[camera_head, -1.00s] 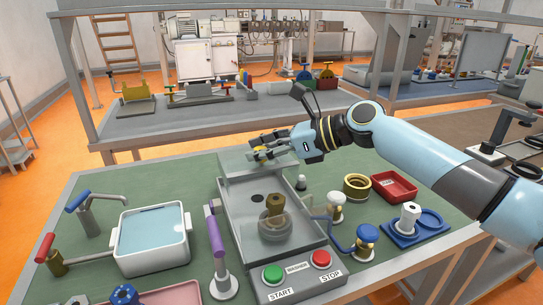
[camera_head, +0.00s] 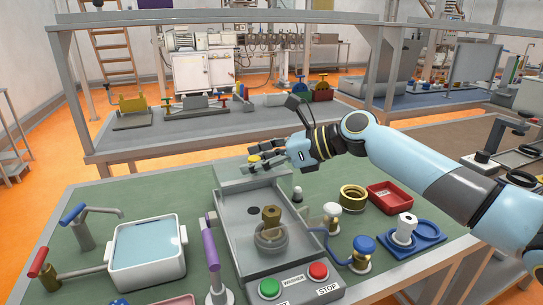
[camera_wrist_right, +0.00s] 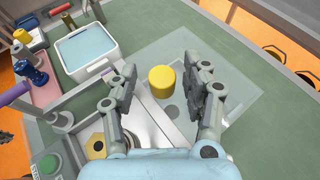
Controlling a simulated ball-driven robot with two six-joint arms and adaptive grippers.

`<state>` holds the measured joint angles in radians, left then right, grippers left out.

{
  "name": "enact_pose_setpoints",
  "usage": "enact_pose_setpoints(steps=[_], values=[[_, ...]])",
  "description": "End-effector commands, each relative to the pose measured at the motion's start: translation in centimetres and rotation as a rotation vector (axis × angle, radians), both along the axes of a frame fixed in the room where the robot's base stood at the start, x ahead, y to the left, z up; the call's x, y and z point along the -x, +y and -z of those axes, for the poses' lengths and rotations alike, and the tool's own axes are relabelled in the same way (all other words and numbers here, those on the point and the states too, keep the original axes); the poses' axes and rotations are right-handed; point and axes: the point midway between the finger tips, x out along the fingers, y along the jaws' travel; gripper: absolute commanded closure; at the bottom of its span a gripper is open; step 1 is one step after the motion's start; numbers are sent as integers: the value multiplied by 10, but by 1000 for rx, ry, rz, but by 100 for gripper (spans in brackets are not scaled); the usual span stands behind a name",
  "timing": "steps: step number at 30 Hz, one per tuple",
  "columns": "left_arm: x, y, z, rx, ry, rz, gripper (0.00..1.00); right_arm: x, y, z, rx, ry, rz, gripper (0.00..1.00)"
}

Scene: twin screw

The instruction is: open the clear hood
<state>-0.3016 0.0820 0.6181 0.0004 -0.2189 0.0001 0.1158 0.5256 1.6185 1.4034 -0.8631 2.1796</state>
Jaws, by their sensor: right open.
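The clear hood (camera_head: 225,180) is a see-through cover at the back end of the grey washer station. In the wrist view its clear pane (camera_wrist_right: 235,95) reaches past the station over the green mat. A yellow knob (camera_head: 254,158) stands on it and also shows in the wrist view (camera_wrist_right: 161,80). My right gripper (camera_head: 264,160) is at the knob. In the wrist view its two fingers (camera_wrist_right: 160,78) are spread on either side of the knob, with gaps to both. A brass part (camera_head: 271,217) stands in the station's tray. My left gripper is not in view.
Green START (camera_head: 269,288) and red STOP (camera_head: 318,270) buttons are at the station's front. A purple-handled lever (camera_head: 211,243) and white water basin (camera_head: 149,255) stand left. Blue- and white-topped valves (camera_head: 362,250), a brass ring (camera_head: 352,197) and red tray (camera_head: 390,197) are right.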

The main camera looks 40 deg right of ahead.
Motion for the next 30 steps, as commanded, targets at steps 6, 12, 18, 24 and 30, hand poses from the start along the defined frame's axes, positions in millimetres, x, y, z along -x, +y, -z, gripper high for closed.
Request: enact_pose_setpoints(steps=[6,12,18,24,30], values=[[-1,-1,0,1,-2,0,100,29,-25,-13,10,3,-1,51],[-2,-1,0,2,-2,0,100,58,-50,-29,9,4,-3,51],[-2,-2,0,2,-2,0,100,75,-64,-39,5,3,-3,51],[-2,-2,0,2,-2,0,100,81,-69,-44,2,2,0,51],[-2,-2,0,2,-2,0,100,81,-69,-44,1,1,1,51]])
